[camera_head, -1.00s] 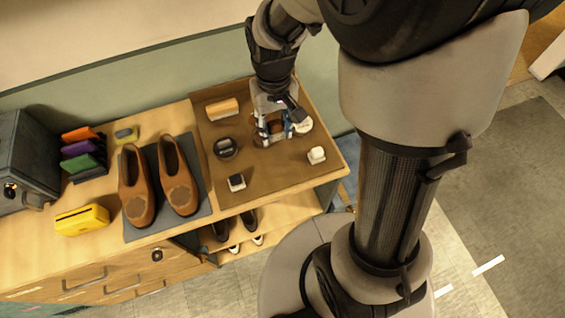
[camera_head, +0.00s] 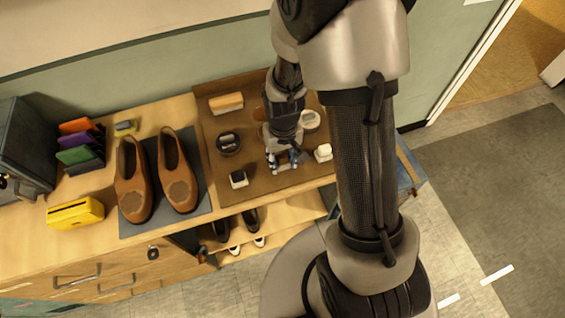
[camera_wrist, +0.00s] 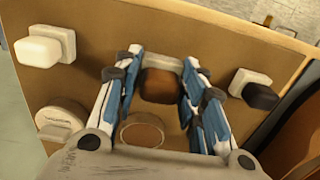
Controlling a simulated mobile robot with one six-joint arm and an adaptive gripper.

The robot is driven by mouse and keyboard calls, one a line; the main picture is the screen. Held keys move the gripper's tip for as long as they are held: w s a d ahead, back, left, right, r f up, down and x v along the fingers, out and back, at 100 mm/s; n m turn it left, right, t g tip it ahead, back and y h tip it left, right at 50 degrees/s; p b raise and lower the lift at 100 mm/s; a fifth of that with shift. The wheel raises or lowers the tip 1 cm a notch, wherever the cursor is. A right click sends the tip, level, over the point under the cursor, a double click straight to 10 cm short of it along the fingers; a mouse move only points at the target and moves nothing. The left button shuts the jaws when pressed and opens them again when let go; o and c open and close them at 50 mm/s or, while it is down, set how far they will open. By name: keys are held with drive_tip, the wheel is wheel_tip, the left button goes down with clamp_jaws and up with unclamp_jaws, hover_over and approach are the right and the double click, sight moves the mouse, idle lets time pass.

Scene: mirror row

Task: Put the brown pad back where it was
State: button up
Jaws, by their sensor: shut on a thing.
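My gripper (camera_head: 284,163) is over the front part of the brown mat (camera_head: 263,187). In the wrist view its blue-and-white fingers (camera_wrist: 160,92) are shut on the brown pad (camera_wrist: 160,84), a brown block with a pale backing. The pad lies roughly in line between the white pad (camera_wrist: 42,50) and the dark pad (camera_wrist: 253,90). I cannot tell whether it touches the mat. In the head view the gripper hides it. The white pad (camera_head: 323,152) is to the gripper's right, the dark pad (camera_head: 238,179) to its left.
Behind the gripper are a brown round tin (camera_wrist: 142,133), a pale round tin (camera_head: 310,120) and a dark round tin (camera_head: 228,143). A wood-backed brush (camera_head: 226,102) lies at the back. Brown shoes (camera_head: 178,188) stand on a grey mat to the left.

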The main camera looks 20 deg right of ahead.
drive_tip(key=shift+f, duration=1)
drive_tip(key=shift+f+b, duration=0.25)
drive_tip(key=shift+b, duration=0.05)
drive_tip(key=o, duration=1.1)
drive_tip(key=shift+r, duration=0.1)
drive_tip(key=shift+r, duration=0.1)
